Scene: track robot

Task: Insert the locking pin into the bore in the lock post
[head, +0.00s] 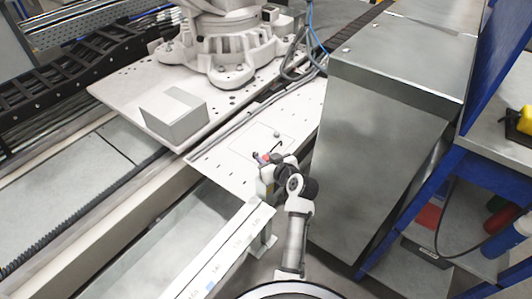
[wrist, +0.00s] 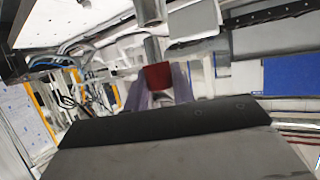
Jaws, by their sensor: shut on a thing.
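My gripper (head: 261,159) is over the pale plate in the middle of the head view, at the end of my bent arm. In the wrist view its two grey-purple fingers (wrist: 159,88) are closed on a red block-like part, which I take for the head of the locking pin (wrist: 157,75). A small bit of red also shows at the fingertips in the head view. A grey upright cylinder shows just beyond the red part in the wrist view; I cannot tell if it is the pin's shank or something behind. I cannot make out the lock post or its bore for certain.
A pale plate (head: 225,160) with holes and a small round knob (head: 277,134) lies under my gripper. A grey box (head: 173,115) stands left, near the white robot base (head: 222,45). A tall metal cabinet (head: 385,130) stands close on the right. A pale rail (head: 225,250) runs in front.

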